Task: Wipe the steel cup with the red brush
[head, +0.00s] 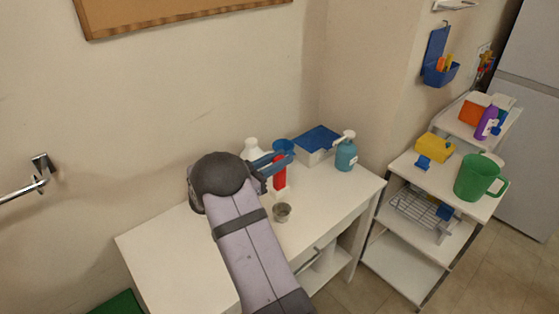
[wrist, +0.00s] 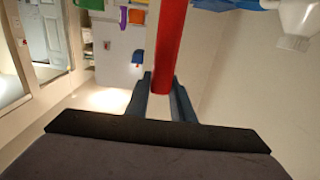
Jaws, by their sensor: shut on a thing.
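The red brush (head: 280,174) is held upright above the white table. My gripper (head: 274,163) is shut on it, and the gripper's blue fingers (wrist: 160,98) close around the red handle (wrist: 168,45) in the wrist view. A pale part shows at the brush's lower end in the head view. The steel cup (head: 282,212) stands on the table below and slightly right of the brush, apart from it. I cannot make out the cup in the wrist view.
On the table (head: 328,199) stand a white bottle (head: 251,149), a blue cup (head: 283,147), a blue-topped box (head: 317,144) and a teal pump bottle (head: 346,154). A shelf cart at right holds a green pitcher (head: 477,177) and a yellow item (head: 435,147). The table's front right is clear.

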